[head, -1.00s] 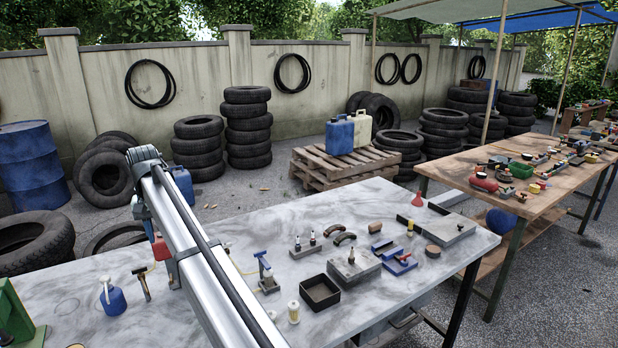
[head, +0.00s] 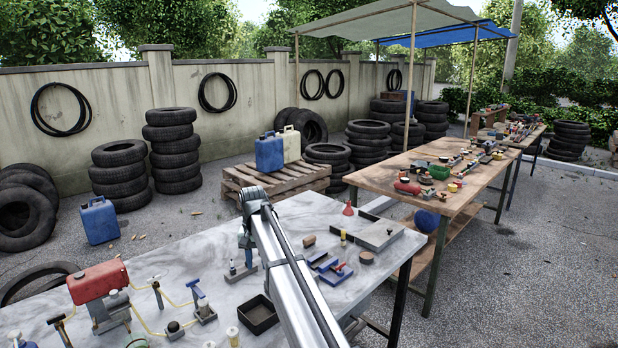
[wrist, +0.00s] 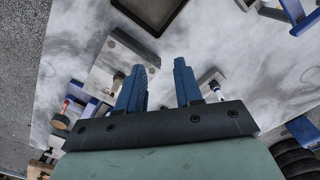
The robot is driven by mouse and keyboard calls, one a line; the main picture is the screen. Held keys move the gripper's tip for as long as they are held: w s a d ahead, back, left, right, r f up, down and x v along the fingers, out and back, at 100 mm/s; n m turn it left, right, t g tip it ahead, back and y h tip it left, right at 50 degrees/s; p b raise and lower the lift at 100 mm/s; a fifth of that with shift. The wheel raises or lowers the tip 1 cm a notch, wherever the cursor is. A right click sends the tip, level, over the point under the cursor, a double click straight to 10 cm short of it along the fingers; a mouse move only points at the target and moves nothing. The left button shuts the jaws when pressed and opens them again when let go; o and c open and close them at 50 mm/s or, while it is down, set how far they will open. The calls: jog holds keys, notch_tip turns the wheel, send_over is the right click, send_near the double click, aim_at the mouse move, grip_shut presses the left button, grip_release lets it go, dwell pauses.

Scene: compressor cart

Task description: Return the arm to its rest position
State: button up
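My arm (head: 290,270) reaches over the grey stone-topped table (head: 180,262) from the lower right in the head view. My gripper (head: 246,243) hangs from its far end above a small stand with plug-like parts (head: 233,268), partly hidden by the arm. In the wrist view my gripper (wrist: 157,70) has two blue fingers set apart, with bare tabletop between them and nothing held. A grey block (wrist: 118,62) lies beside the left finger. A small white-tipped plug (wrist: 214,87) shows beside the right finger. Exact finger height above the table cannot be told.
A black tray (head: 258,315) sits just left of my arm. A red tank (head: 98,282) with yellow hoses stands at the table's left. A wooden table (head: 400,180) stands beyond.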

jog(key=s+d+f+m, duration=0.15)
jog(key=d+f, duration=0.25)
jog(key=d, duration=0.9)
jog(key=s+d+f+m, duration=0.15)
jog(key=d+f, duration=0.25)
jog(key=d, duration=0.8)
jog(key=s+d+f+m, duration=0.15)
jog(key=d+f, duration=0.35)
jog(key=d, duration=0.8)
jog(key=s+a+f+n+g, duration=0.1)
jog(key=s+f+g, duration=0.1)
jog(key=s+f, duration=0.95)
jog(key=s+a+f+g, duration=0.1)
jog(key=s+a+f, duration=0.1)
jog(key=s+f, duration=0.95)
jog(key=s+a+f+n+g, duration=0.1)
jog(key=s+f, duration=0.8)
jog(key=s, duration=0.5)
jog(key=s+a+f+n+g, duration=0.1)
jog(key=s+f+n+g, duration=0.1)
jog(key=s+f, duration=0.6)
jog(key=s, duration=0.6)
jog(key=shift+s+f, duration=0.2)
jog(key=shift+f, duration=0.2)
jog(key=shift+o, duration=0.4)
jog(key=shift+a, duration=0.1)
